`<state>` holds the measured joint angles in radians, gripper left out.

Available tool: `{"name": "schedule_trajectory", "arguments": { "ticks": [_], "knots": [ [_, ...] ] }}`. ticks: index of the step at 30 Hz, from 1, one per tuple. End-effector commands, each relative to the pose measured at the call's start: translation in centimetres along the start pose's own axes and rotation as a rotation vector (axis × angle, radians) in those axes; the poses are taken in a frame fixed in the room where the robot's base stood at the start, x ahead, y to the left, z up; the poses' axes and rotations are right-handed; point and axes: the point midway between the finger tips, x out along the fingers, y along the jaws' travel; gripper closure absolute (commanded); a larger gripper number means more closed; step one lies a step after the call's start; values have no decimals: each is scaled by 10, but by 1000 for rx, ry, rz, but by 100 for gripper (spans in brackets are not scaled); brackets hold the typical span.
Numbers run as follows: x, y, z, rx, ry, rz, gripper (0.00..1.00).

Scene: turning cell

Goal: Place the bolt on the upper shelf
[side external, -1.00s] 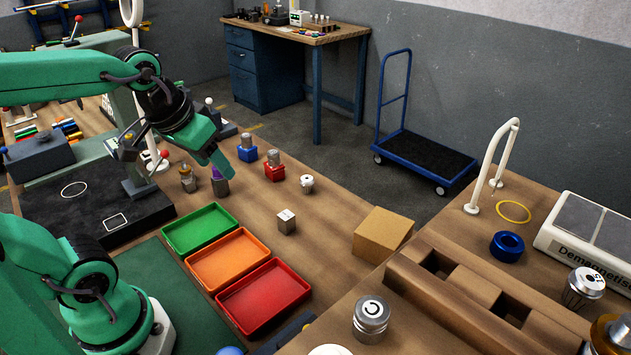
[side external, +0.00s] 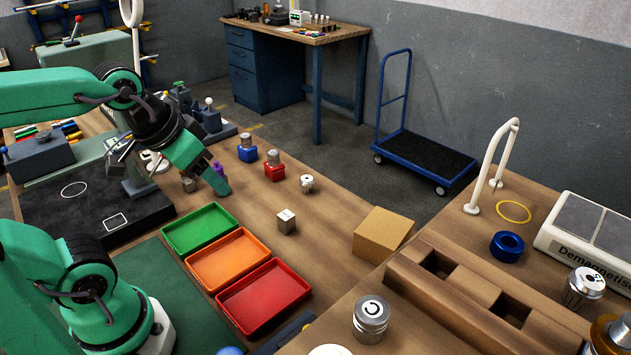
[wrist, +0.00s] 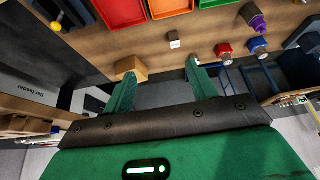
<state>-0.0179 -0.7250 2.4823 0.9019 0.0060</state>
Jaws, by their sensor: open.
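I cannot pick out the bolt for certain; several small metal parts stand on the bench, some in coloured holders. A part in a blue holder (side external: 247,154) and one in a red holder (side external: 273,172) stand upright. A purple part (side external: 219,168) is partly hidden behind my gripper (side external: 222,187), and also shows in the wrist view (wrist: 254,21). A metal cube (side external: 286,222) stands alone. In the wrist view my gripper (wrist: 161,70) has its fingers wide apart with nothing between them. I cannot make out an upper shelf.
Green (side external: 200,229), orange (side external: 229,260) and red (side external: 263,296) trays lie empty on the bench. A cardboard box (side external: 384,233) stands to their right. A wooden block with square pockets (side external: 455,300) is at the front right. A blue trolley (side external: 430,155) stands on the floor behind.

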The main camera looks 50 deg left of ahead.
Motion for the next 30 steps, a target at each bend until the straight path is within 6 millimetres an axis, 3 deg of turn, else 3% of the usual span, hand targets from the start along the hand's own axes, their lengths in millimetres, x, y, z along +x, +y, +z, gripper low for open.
{"name": "schedule_trajectory", "arguments": {
  "ticks": [8, 14, 21, 30],
  "knots": [
    [8, -26, -27, -61, -62, -43, 42],
    [21, -59, -51, -123, -123, -79, 42],
    [42, -107, -73, -202, -196, -113, 42],
    [73, -178, -84, -305, -286, -139, 42]
  ]
}}
